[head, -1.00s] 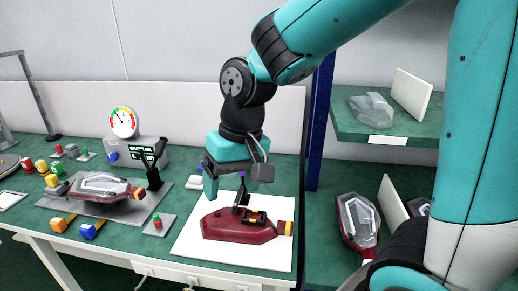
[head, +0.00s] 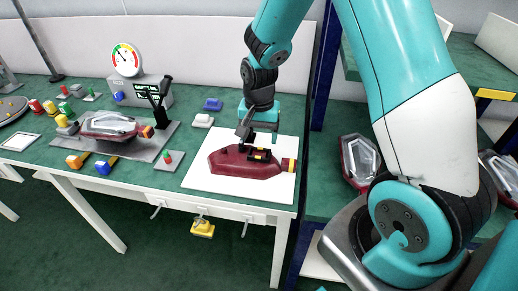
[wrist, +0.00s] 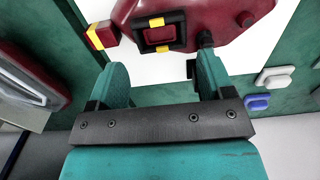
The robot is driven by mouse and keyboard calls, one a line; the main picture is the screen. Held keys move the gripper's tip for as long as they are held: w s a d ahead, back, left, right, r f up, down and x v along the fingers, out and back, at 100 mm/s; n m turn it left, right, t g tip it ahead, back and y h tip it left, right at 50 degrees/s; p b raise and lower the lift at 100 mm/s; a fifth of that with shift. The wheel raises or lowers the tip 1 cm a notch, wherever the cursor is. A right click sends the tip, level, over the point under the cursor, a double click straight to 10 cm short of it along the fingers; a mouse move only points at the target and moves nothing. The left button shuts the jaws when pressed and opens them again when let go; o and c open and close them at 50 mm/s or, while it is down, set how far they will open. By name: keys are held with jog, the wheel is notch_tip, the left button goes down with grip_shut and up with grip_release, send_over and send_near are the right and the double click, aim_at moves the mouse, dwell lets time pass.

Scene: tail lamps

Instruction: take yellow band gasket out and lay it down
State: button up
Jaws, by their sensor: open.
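The dark red lamp housing (head: 228,163) lies on a white board (head: 207,182) on the green bench. A black frame with yellow bands, which looks like the yellow band gasket (head: 258,154), sits in the housing around a red inset. It shows clearly in the wrist view (wrist: 173,45), just beyond my fingertips. My gripper (wrist: 162,65) is open and empty, its two fingers apart with the white board visible between them. In the head view my gripper (head: 259,139) is above the housing, close to the gasket and partly in front of it.
A red block with a yellow band (head: 289,165) is at the housing's right end. White (head: 202,121) and blue (head: 213,104) pieces lie behind the board. A clear-covered lamp (head: 108,125) and a black stand (head: 156,97) are left. A shelf post (head: 322,75) rises at right.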

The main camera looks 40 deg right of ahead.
aim_at(259, 154)
notch_tip(259, 154, down, 6)
dwell(0.4)
jog(key=shift+c, duration=0.2)
jog(key=c, duration=0.6)
jog(key=shift+r, duration=0.15)
jog(key=shift+r, duration=0.1)
jog(key=shift+r+p, duration=1.3)
jog(key=shift+p, duration=0.05)
